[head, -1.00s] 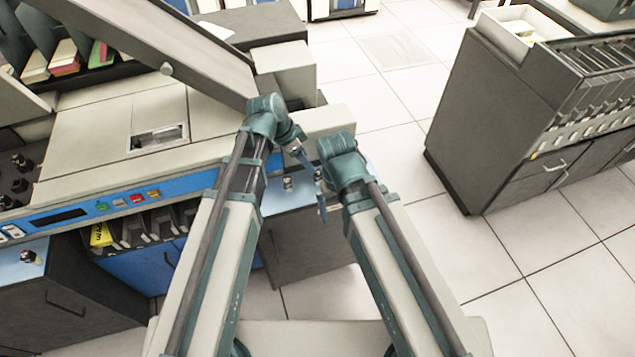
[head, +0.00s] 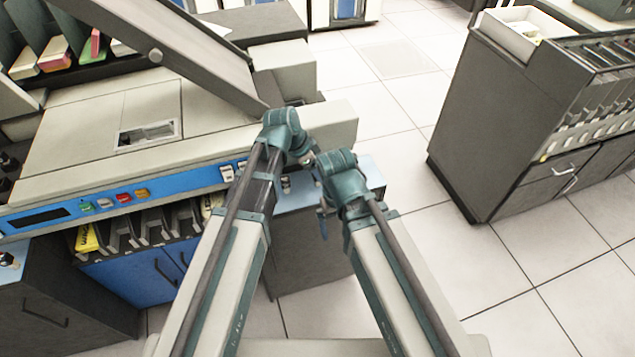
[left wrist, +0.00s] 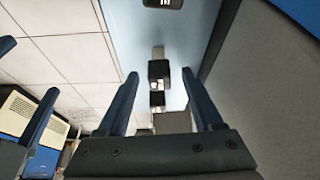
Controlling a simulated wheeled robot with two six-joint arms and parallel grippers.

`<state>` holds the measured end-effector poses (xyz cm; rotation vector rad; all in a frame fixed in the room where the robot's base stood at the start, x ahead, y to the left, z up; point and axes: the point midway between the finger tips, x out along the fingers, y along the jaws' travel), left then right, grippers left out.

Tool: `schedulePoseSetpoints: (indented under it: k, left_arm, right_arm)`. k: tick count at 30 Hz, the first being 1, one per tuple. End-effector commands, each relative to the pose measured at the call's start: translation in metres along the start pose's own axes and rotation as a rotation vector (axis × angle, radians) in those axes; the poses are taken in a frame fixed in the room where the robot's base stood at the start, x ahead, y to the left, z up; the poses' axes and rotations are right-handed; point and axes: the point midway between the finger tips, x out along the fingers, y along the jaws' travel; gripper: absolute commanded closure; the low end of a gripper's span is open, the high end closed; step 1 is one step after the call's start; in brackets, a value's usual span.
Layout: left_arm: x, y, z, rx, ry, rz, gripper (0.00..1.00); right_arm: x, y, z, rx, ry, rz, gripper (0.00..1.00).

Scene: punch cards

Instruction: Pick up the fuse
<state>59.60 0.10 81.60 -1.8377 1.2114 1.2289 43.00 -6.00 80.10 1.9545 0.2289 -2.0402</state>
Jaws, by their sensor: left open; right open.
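A small dark and silver piece (head: 286,184), likely the fuse, stands on a light blue top, partly hidden by my left arm in the head view. In the left wrist view a dark block with pale metal parts (left wrist: 158,72) lies between my left gripper's fingers (left wrist: 159,76). The fingers are spread, with a gap on each side of it. In the head view my left gripper is mostly hidden behind its wrist. My right gripper (head: 322,202) is close to the right of the piece, apart from it. Its blue fingers also show at the left of the left wrist view.
A machine with a blue button panel (head: 110,202) stands left, with a slanted grey cover (head: 160,55) above. A small cabinet (head: 310,255) carries the light blue top. A grey card cabinet (head: 480,130) stands right. Tiled floor (head: 400,100) is free between.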

Motion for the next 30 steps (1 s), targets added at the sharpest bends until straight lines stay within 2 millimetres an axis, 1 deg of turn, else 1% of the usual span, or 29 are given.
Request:
schedulePoseSetpoints:
  k: [1, 8, 9, 11, 12, 14, 15, 19, 30]
  left_arm:
    - [0.0053, -0.0002, 0.0007, 0.0, 0.0, 0.0, 0.32]
    - [0.0034, 0.0, -0.0003, 0.0, 0.0, 0.0, 0.32]
    - [0.0034, 0.0, -0.0003, 0.0, 0.0, 0.0, 0.4]
    - [0.0034, 0.0, -0.0003, 0.0, 0.0, 0.0, 0.51]
    - [0.0034, 0.0, -0.0003, 0.0, 0.0, 0.0, 0.58]
    - [0.0034, 0.0, -0.0003, 0.0, 0.0, 0.0, 0.69]
    - [0.0034, 0.0, -0.0003, 0.0, 0.0, 0.0, 0.76]
    - [0.0034, 0.0, -0.0002, 0.0, 0.0, 0.0, 0.99]
    - [0.0029, 0.0, -0.0004, 0.0, 0.0, 0.0, 1.0]
  right_arm:
    - [0.0052, -0.0005, -0.0003, 0.0, 0.0, 0.0, 0.0]
    - [0.003, -0.0003, -0.0002, 0.0, 0.0, 0.0, 0.0]
    - [0.003, -0.0003, -0.0002, 0.0, 0.0, 0.0, 0.0]
    - [0.003, -0.0003, -0.0002, 0.0, 0.0, 0.0, 0.0]
    - [0.003, -0.0003, -0.0002, 0.0, 0.0, 0.0, 0.0]
    - [0.003, -0.0003, -0.0002, 0.0, 0.0, 0.0, 0.0]
    - [0.003, -0.0003, -0.0002, 0.0, 0.0, 0.0, 0.0]
    - [0.003, -0.0003, -0.0002, 0.0, 0.0, 0.0, 0.0]
    - [0.0025, -0.0003, -0.0001, 0.0, 0.0, 0.0, 0.0]
